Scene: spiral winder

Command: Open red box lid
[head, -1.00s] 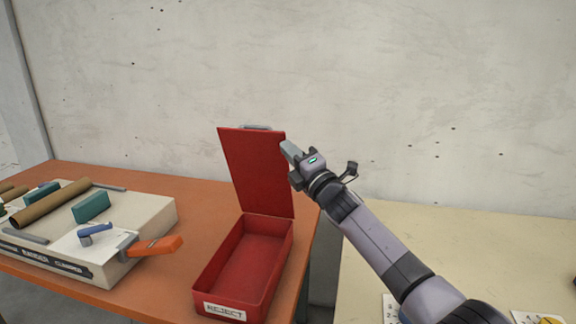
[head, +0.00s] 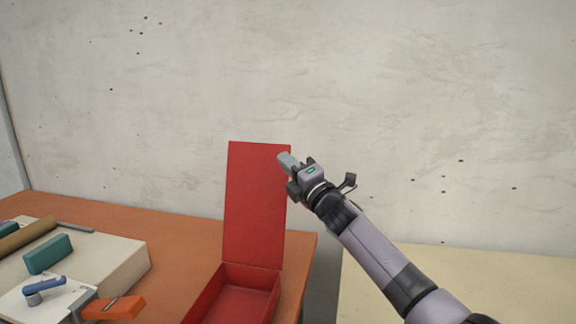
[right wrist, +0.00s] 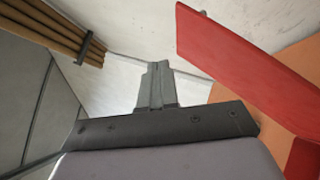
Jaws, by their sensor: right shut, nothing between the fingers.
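The red box (head: 236,304) stands on the orange table, its lower front cut off by the bottom edge of the head view. Its lid (head: 254,205) stands up from the far edge, about upright, and the box is open. My right gripper (head: 285,160) is shut and empty at the upper right edge of the lid. In the right wrist view the fingers (right wrist: 157,85) are together, and the lid (right wrist: 240,62) is to their right with a gap between. My left gripper is not in view.
A pale machine block (head: 110,262) with an orange handle (head: 112,308), a teal block (head: 48,254) and a brown roll (head: 26,235) is at left on the orange table (head: 180,238). A cream table (head: 460,270) is at right, and a concrete wall stands behind.

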